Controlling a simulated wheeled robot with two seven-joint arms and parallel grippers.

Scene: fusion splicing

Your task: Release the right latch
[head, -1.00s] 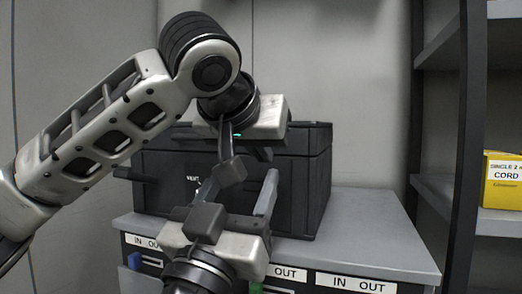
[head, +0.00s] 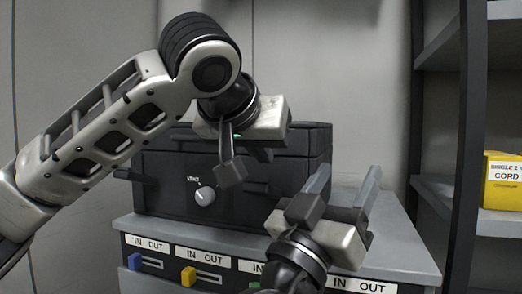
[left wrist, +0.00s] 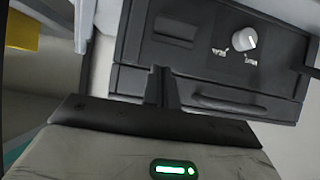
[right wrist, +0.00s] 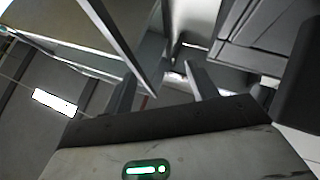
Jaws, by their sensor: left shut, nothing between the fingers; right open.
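The black case (head: 255,195) with a white knob (head: 205,196) stands on the grey cabinet top. Its front and knob also show in the left wrist view (left wrist: 243,39). I cannot make out the right latch; my right gripper's finger covers part of that side. A dark bar (head: 134,175) sticks out from the case's left side. My left gripper (left wrist: 161,72) is shut and empty, its tips close to the case's lid edge. My right gripper (head: 347,176) is open and empty, its fingers beside the case's front right corner. I cannot tell whether it touches the case.
The cabinet top (head: 395,240) is clear to the right of the case. Labelled drawers with a blue tab (head: 134,261) and a yellow tab (head: 188,277) are below. A dark shelf post (head: 467,130) and a yellow box (head: 503,182) stand at the right.

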